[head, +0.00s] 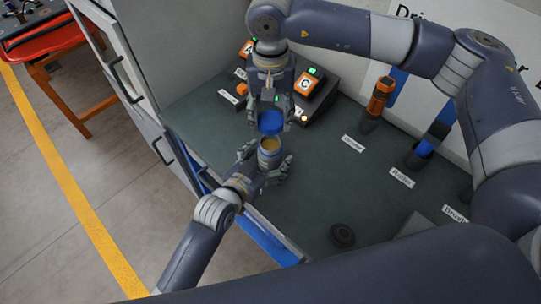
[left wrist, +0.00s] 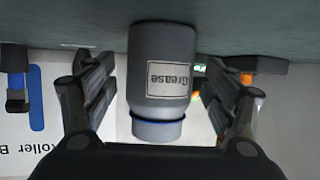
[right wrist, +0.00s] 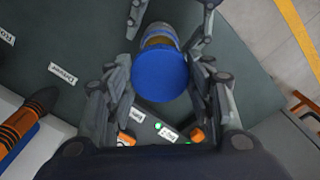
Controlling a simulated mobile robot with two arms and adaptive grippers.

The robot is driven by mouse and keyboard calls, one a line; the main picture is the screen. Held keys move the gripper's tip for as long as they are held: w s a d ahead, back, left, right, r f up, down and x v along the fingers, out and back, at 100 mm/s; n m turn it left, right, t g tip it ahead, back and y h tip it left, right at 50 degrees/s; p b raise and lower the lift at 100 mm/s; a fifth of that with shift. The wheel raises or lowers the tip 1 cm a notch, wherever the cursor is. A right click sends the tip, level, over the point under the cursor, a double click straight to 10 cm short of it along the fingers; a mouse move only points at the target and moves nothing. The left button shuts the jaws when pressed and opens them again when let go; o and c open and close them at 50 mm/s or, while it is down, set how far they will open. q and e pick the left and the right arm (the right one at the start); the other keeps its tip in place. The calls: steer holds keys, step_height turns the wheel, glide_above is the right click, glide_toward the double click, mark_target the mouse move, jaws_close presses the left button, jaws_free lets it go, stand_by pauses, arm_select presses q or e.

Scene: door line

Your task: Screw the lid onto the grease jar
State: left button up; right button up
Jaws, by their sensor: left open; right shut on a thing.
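The grease jar (head: 268,160) stands upright on the green bench, its mouth open with yellow grease showing. In the left wrist view the grey jar (left wrist: 160,105), labelled "Grease", appears upside down. My left gripper (head: 263,166) is open, with its fingers on either side of the jar and gaps showing in the left wrist view. My right gripper (head: 270,115) is shut on the blue lid (head: 270,123). The lid is beside the jar's mouth in the head view and leaves the grease uncovered. In the right wrist view the lid (right wrist: 160,74) hides part of the jar.
Behind the right gripper are dark boxes with orange labelled units (head: 308,83). An orange-handled driver (head: 380,95) stands in a holder to the right, and a black round part (head: 342,235) lies near the front. The bench between them is mostly clear.

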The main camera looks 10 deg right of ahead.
arm_select(q)
steer(key=shift+x, duration=1.05)
steer(key=c, duration=1.6)
arm_select(e)
glide_above(271, 147)
steer(key=shift+w+f, duration=0.1)
steer(key=shift+f, duration=2.4)
arm_select(q)
steer(key=shift+s, duration=0.1)
arm_select(e)
steer(key=shift+f, duration=0.85)
steer(key=shift+f, duration=0.55)
